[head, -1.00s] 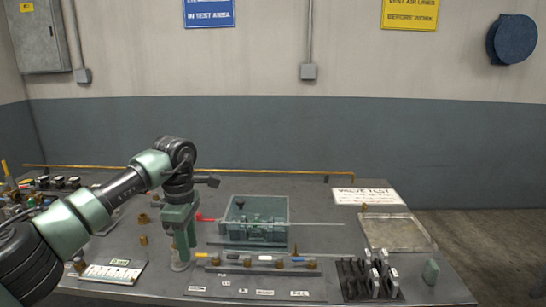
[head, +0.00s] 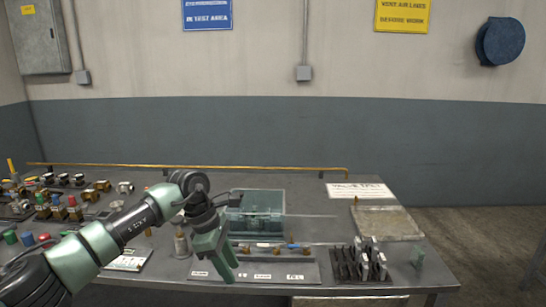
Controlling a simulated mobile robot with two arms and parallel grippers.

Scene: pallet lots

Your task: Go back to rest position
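My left arm comes in from the lower left, bent at the elbow. Its green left gripper (head: 228,277) points down and slightly right, in front of the tray with the row of fittings. I see it from the side, so the gap between its fingers does not show. Nothing is visible hanging from it. A small metal cylinder (head: 181,246) stands on the bench left of the gripper, apart from it. My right gripper is out of view.
The grey bench (head: 310,205) holds a green-grey bin (head: 262,199) behind the gripper, a black rack (head: 360,265) and a shallow tray (head: 388,222) at right, and several colored fittings at left. A brass rail (head: 190,167) runs along the back.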

